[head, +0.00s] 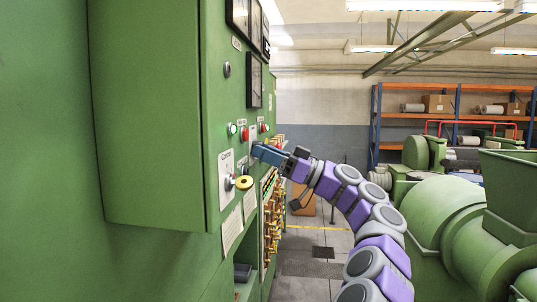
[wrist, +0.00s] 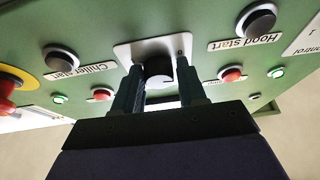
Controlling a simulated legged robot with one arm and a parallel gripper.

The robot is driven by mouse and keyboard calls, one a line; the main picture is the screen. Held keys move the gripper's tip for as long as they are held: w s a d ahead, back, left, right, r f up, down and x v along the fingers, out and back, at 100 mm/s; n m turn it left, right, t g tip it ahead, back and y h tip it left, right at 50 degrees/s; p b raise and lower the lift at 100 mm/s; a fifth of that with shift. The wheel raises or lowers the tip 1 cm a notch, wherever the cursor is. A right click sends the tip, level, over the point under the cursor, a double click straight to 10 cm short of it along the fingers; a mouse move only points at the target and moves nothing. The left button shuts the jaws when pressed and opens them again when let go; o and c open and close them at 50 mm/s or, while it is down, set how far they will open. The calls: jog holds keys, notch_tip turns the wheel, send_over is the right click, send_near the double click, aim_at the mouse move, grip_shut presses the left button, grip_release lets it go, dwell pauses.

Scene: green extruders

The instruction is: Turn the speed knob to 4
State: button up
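The speed knob (wrist: 158,72) is a dark round knob on a white plate (wrist: 126,52) in the wrist view. Its scale marks and pointer are not readable. My gripper (wrist: 160,66) faces the panel, with one finger on each side of the knob. The fingers are apart, and a thin gap seems to show between the knob and the right finger. In the head view my gripper (head: 255,151) is at the green panel (head: 222,110) and hides the knob.
A Chiller start button (wrist: 62,58) and a Hood start button (wrist: 257,21) flank the plate, with red buttons (wrist: 102,94) (wrist: 232,74) close to the fingers. Green machines (head: 455,215) stand at right.

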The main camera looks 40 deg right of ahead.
jog(key=shift+w+d+f, duration=0.2)
jog(key=shift+d+f, duration=0.05)
jog(key=shift+d, duration=0.1)
jog(key=shift+c, duration=0.8)
jog(key=shift+s+a+r, duration=0.1)
jog(key=shift+s+a, duration=0.1)
jog(key=shift+a, duration=0.05)
jog(key=c, duration=0.3)
jog(key=shift+c, duration=0.9)
jog(key=shift+m+h, duration=0.3)
jog(key=shift+m, duration=0.1)
